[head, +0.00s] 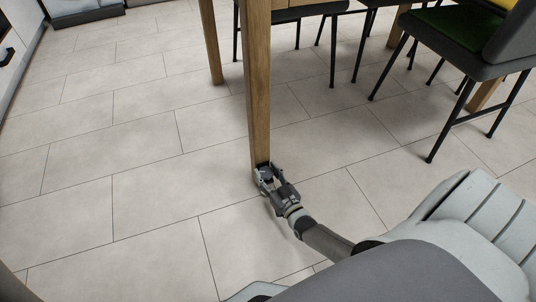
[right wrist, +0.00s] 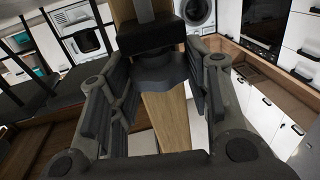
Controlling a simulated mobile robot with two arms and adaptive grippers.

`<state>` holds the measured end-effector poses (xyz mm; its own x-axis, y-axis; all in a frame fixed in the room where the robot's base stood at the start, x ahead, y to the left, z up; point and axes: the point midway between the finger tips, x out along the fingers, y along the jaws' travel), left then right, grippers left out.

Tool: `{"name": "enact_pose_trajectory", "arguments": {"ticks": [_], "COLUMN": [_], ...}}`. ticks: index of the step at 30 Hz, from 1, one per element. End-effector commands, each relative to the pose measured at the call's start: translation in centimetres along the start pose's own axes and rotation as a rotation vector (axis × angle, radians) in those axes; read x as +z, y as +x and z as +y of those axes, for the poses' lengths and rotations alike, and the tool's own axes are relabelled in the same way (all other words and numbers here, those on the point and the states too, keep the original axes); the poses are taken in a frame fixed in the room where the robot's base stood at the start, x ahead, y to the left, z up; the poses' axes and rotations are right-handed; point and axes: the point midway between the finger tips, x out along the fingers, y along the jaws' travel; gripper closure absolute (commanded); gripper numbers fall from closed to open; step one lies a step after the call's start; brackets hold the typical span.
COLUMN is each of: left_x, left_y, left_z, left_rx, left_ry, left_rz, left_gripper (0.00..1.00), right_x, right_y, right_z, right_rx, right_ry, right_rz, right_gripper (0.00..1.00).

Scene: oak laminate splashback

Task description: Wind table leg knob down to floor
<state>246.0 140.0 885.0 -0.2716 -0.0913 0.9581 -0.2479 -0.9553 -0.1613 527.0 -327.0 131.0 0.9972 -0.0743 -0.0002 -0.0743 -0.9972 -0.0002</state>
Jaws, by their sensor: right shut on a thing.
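The wooden table leg (head: 258,95) stands upright in the middle of the head view, its foot near the floor. My right gripper (head: 265,178) is at the bottom of this leg, reaching in from the lower right. In the right wrist view the dark knob (right wrist: 160,74) sits between the two finger pads against the wooden leg (right wrist: 172,122). My right gripper is shut on the knob. In the head view the gripper mostly hides the knob, and any gap to the floor cannot be made out. My left gripper is not in view.
A second table leg (head: 210,45) stands farther back. Dark chairs with thin black legs, one with a green seat (head: 447,30), stand at the upper right. The tiled floor (head: 140,200) left of the leg is clear. White cabinets (head: 15,60) line the left edge.

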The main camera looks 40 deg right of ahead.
Motion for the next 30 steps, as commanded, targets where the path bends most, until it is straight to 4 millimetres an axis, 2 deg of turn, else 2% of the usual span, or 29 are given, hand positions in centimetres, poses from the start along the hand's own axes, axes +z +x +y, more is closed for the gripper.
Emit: {"name": "enact_pose_trajectory", "arguments": {"ticks": [13,14,18,30], "left_x": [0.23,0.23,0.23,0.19], "left_y": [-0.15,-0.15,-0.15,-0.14], "left_z": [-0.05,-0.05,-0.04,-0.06], "left_rx": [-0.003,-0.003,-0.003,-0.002], "left_ry": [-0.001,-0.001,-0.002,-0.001], "left_rz": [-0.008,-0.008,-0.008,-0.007], "left_gripper": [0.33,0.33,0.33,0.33], "right_x": [-0.16,-0.16,-0.12,-0.22], "right_y": [0.08,0.08,0.06,-0.02], "right_z": [-0.04,-0.04,-0.05,-0.04], "right_rx": [0.029,0.029,0.028,0.028], "right_ry": [0.0,0.0,0.0,0.0], "right_rz": [0.003,0.003,0.002,0.0], "right_gripper": [0.79,0.52,0.34,0.33]}}
